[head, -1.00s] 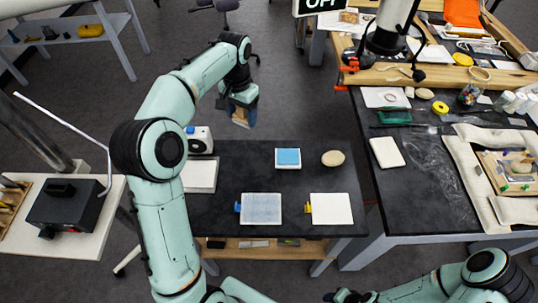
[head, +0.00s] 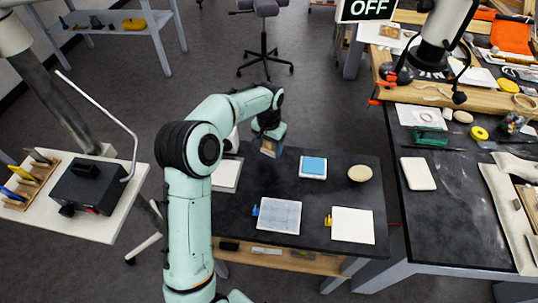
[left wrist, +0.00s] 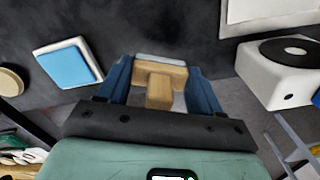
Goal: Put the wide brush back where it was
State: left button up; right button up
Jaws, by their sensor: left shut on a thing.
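My left gripper (head: 269,147) is shut on the wide brush (head: 267,149), above the back edge of the small dark table (head: 330,192). In the left wrist view the brush (left wrist: 160,84) shows as a wooden T-shaped piece with a pale strip along its far edge, between the two blue fingers. Dark tabletop and floor show around it, and the brush appears clear of the surface. My right gripper is not in view.
On the small table are a blue pad (head: 314,166), an oval tan piece (head: 360,173), a pale blue tray (head: 278,215) and a white sheet (head: 353,225). A wooden rack of tools (head: 30,181) stands far left. A cluttered workbench (head: 455,215) is at right.

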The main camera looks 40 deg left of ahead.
aim_at(269, 151)
pick_arm(q)
jog(key=shift+f, duration=2.35)
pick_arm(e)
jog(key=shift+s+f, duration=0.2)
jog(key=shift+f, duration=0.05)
pick_arm(q)
jog(key=shift+f, duration=0.15)
jog(key=o, duration=0.9)
jog(key=shift+o, duration=0.2)
notch_tip(269, 151, up, 12)
jog(key=shift+r+p, duration=0.15)
jog(key=shift+p, duration=0.35)
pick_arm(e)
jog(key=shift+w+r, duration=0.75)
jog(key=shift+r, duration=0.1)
pick_arm(q)
jog(key=shift+s, duration=0.1)
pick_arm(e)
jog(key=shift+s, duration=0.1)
